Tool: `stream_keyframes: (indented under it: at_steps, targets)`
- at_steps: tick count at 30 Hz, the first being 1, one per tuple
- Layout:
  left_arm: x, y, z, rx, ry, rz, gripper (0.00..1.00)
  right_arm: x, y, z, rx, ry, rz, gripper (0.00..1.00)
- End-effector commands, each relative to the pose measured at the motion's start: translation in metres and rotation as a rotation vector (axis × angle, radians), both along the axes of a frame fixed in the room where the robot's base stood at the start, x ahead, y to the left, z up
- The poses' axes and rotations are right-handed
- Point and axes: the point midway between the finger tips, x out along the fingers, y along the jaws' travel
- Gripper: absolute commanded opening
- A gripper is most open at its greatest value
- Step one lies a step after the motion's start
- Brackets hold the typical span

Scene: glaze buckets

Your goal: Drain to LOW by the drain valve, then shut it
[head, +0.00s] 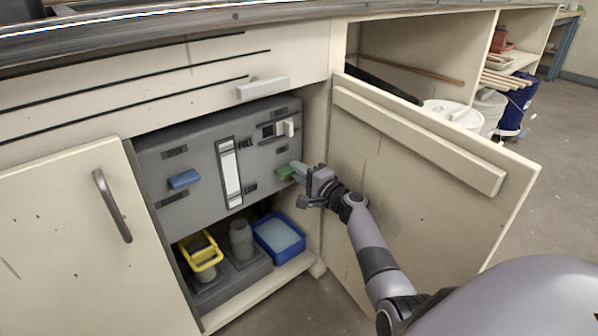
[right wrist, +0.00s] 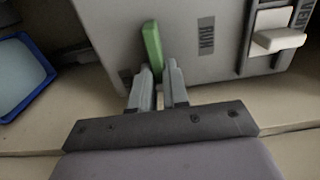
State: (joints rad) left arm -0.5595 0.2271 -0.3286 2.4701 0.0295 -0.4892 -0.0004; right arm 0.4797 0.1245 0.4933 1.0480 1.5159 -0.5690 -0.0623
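A grey panel (head: 207,150) sits inside the open cabinet. A green lever handle (head: 284,172) is at its right side, and it also shows in the right wrist view (right wrist: 152,48). My right gripper (head: 297,171) is at this handle, its two fingers close together with the handle's end between their tips (right wrist: 159,72). A blue lever handle (head: 184,179) is at the panel's left. A tall white sight gauge (head: 231,172) stands between them; its level and marks are too small to read. Which handle is the drain valve cannot be read. My left gripper is out of view.
A white switch (head: 288,127) is above the green handle. Below the panel are a yellow bucket (head: 200,250), a grey cylinder (head: 241,240) and a blue tray (head: 279,236) with pale contents.

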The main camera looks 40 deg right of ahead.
Motion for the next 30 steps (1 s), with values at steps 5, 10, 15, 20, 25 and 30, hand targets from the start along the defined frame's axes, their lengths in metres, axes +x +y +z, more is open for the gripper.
stream_keyframes:
  at_steps: [5, 10, 15, 20, 25, 30]
  targets:
    - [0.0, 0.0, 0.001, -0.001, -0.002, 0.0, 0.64, 0.0, 0.0, -0.002, 0.002, 0.002, 0.001, 0.39]
    - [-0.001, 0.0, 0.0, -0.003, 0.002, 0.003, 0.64, 0.0, 0.0, -0.001, -0.001, 0.001, 0.0, 0.39]
    - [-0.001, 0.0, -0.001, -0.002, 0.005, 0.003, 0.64, 0.0, 0.0, 0.001, -0.048, -0.003, 0.0, 0.39]
    - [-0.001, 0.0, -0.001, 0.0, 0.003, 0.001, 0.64, 0.0, 0.0, 0.004, -0.186, -0.014, -0.001, 0.39]
    - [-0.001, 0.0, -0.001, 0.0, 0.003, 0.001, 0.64, -0.001, 0.002, 0.008, -0.388, -0.03, 0.0, 0.39]
    - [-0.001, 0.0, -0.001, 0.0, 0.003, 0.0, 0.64, 0.0, 0.003, 0.012, -0.589, -0.046, 0.0, 0.39]
